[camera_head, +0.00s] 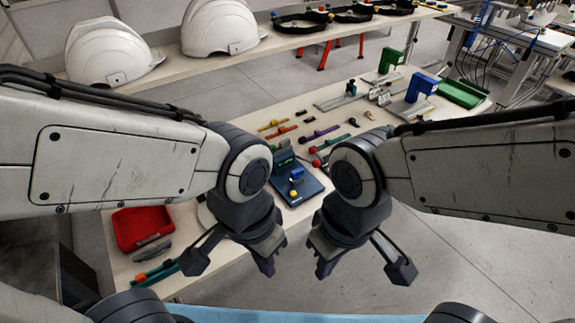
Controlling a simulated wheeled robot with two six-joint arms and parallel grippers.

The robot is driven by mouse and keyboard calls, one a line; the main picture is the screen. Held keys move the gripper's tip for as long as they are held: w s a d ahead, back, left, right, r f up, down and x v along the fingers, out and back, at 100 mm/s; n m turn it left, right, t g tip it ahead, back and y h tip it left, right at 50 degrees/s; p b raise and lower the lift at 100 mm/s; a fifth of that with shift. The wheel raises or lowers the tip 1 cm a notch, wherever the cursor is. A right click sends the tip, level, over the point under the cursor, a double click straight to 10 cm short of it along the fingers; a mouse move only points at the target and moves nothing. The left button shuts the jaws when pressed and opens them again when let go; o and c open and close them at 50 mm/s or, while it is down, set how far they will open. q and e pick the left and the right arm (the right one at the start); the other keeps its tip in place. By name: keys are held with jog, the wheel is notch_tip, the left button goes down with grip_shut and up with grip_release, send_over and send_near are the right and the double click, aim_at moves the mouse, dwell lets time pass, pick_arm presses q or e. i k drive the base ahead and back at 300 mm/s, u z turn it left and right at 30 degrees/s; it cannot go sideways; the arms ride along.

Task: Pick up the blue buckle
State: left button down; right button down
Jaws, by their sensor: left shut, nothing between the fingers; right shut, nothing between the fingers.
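A small blue piece (297,173), which may be the blue buckle, sits on a dark blue fixture (307,186) on the table; its exact shape is too small to tell. A yellow knob shows just below it. My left gripper (266,257) is shut and empty, low and to the left of the fixture, nearer to me. My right gripper (324,257) is shut and empty, below and to the right of the fixture. Both grippers are apart from the blue piece and point downward.
A red bin (142,227) stands at the table's left front. Several coloured straps and small parts lie behind the fixture. A green stand (390,60), a blue stand (421,87) and a green tray (461,93) are at the back right. White helmet shells (105,52) sit on a rear bench.

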aim_at(296, 174)
jog(key=z, duration=1.45)
jog(key=i, duration=1.05)
jog(key=u, duration=2.6)
